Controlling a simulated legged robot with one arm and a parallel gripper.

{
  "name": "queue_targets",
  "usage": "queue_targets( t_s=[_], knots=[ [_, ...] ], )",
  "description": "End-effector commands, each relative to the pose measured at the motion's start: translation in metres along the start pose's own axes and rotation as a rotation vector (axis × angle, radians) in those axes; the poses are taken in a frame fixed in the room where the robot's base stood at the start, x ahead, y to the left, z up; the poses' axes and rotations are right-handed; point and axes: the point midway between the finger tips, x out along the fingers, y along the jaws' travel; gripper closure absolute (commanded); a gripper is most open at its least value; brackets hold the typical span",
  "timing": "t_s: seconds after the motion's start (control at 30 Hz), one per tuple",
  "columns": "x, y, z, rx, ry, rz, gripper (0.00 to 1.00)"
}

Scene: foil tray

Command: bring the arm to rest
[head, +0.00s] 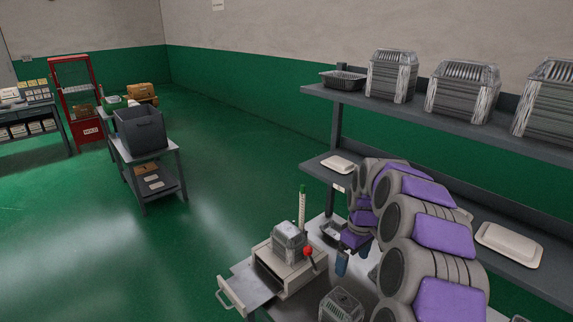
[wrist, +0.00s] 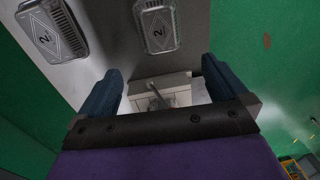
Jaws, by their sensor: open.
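My arm, grey with purple panels, rises on the right of the head view and bends down over the workbench. My gripper (head: 342,262) hangs beside the bench machine (head: 266,256), partly hidden by the arm. In the wrist view my gripper (wrist: 160,88) has its two blue fingers wide apart, with nothing between them. The pale machine (wrist: 178,82) shows beyond the fingers. Two foil trays (wrist: 52,30) (wrist: 157,26) marked "2" lie beyond the fingertips, apart from them.
The machine has an open drawer (head: 236,292) and a red knob (head: 308,251). A foil container (head: 341,306) stands in front. A shelf (head: 440,127) with foil stacks (head: 393,76) runs behind the arm. A cart with a dark bin (head: 141,130) stands left. Green floor is clear between.

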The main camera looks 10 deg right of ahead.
Motion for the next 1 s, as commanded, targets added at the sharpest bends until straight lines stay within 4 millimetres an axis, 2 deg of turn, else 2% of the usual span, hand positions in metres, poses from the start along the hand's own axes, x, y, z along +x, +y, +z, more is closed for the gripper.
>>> queue_targets(
  t_s=[0.17, 0.27, 0.47, 0.73, 1.0],
  knots=[
    [-0.023, -0.042, 0.009, 0.018, 0.006, -0.012, 0.0],
    [-0.038, -0.076, 0.02, 0.041, 0.003, -0.021, 0.0],
    [-0.058, -0.138, 0.052, 0.102, -0.017, -0.031, 0.0],
    [-0.07, -0.211, 0.113, 0.22, -0.053, -0.022, 0.0],
    [-0.064, -0.272, 0.186, 0.379, -0.094, 0.0, 0.0]
  ],
)
